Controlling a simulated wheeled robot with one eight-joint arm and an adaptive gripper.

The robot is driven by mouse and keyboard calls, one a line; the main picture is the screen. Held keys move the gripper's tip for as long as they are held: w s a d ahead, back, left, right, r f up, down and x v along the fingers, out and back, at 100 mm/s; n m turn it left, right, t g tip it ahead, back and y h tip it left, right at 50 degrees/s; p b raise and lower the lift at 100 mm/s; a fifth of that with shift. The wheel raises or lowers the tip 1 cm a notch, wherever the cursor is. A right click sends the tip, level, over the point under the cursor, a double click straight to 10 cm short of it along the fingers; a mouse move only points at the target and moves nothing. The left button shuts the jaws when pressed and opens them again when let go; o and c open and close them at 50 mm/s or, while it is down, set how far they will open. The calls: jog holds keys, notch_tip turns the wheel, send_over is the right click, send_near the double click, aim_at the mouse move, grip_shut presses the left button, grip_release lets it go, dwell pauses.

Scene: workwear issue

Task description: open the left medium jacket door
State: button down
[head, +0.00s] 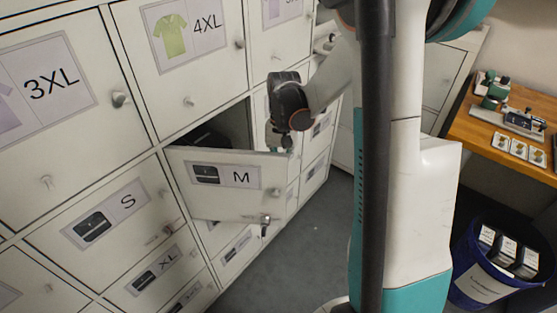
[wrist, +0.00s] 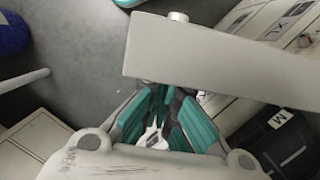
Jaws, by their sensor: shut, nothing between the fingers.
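The medium jacket door (head: 225,184), a white panel labelled M with a jacket picture, stands swung partly out from the locker wall. Its compartment (head: 228,130) shows dark behind it. A key hangs at the door's lower right corner (head: 265,222). My gripper (head: 284,146) is at the door's upper right corner, partly hidden behind its edge. In the wrist view the door (wrist: 215,62) crosses in front of my teal fingers (wrist: 160,100), which are shut and empty. I cannot tell whether they touch the door. A dark folded package with an M tag (wrist: 285,148) lies at the lower right.
Other closed locker doors surround it, among them S (head: 105,212), XL (head: 155,277), 3XL (head: 48,85) and 4XL (head: 190,45). A wooden bench (head: 480,132) and a blue bin (head: 480,285) stand at the right. Grey floor (head: 310,240) is clear beside the lockers.

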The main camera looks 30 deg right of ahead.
aim_at(277, 196)
jog(key=s+a+m, duration=0.1)
jog(key=s+a, duration=0.1)
jog(key=s+a+m, duration=0.1)
jog(key=s, duration=0.2)
jog(key=s+a+m, duration=0.1)
jog(key=s+a, duration=0.1)
jog(key=shift+s+a+t, duration=0.25)
jog(key=shift+a+t, duration=0.05)
jog(key=s+a+m, duration=0.3)
jog(key=s+a, duration=0.4)
jog(key=a, duration=0.4)
jog(key=shift+s+a+m+t+y, duration=0.15)
jog(key=shift+a+m+t+y, duration=0.05)
jog(key=shift+m+t+y, duration=0.2)
